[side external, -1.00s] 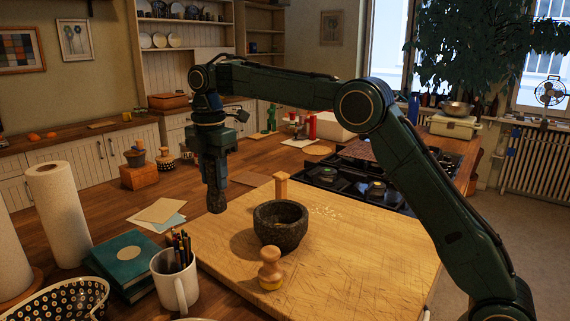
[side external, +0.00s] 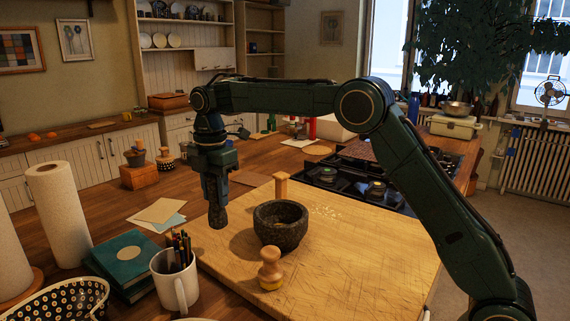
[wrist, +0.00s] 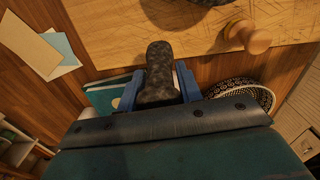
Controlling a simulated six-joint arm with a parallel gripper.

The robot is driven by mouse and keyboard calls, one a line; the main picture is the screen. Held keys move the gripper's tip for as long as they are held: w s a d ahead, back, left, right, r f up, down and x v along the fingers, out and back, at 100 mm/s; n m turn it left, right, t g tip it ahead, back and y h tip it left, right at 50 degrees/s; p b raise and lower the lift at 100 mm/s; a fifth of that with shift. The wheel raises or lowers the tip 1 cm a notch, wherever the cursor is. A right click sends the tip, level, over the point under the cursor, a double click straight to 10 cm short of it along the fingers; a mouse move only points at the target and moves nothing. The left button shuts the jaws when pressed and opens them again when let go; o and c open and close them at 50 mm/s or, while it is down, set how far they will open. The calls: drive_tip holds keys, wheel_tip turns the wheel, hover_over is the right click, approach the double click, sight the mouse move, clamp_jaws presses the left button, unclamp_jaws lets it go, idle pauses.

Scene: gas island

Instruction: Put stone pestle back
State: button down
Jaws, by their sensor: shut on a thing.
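My gripper (side external: 217,203) is shut on the dark stone pestle (side external: 217,217), which hangs upright below the fingers. In the wrist view the pestle (wrist: 160,72) sits between the blue fingers of my gripper (wrist: 158,88). The pestle's lower end is close to the left edge of the wooden board, beside the mortar; I cannot tell whether it touches the board. The dark stone mortar (side external: 280,232) stands upright on the board to the right of the pestle. In the wrist view only a part of the mortar (wrist: 185,10) shows at the top edge.
The wooden board (side external: 370,260) carries a wooden stamp (side external: 270,270) in front of the mortar and a wooden post (side external: 281,187) behind it. A mug of pencils (side external: 175,280), a teal book (side external: 128,262) and a paper towel roll (side external: 58,215) stand to the left. The board's right part is clear.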

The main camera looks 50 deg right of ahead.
sight(218, 218)
drive_tip(key=shift+f, duration=1.5)
drive_tip(key=shift+f, duration=0.1)
drive_tip(key=shift+f, duration=1.9)
drive_tip(key=shift+f, duration=0.1)
drive_tip(key=c, duration=0.9)
unclamp_jaws()
drive_tip(key=shift+c, duration=0.2)
drive_tip(key=shift+d+r, duration=0.1)
drive_tip(key=shift+r, duration=5.9)
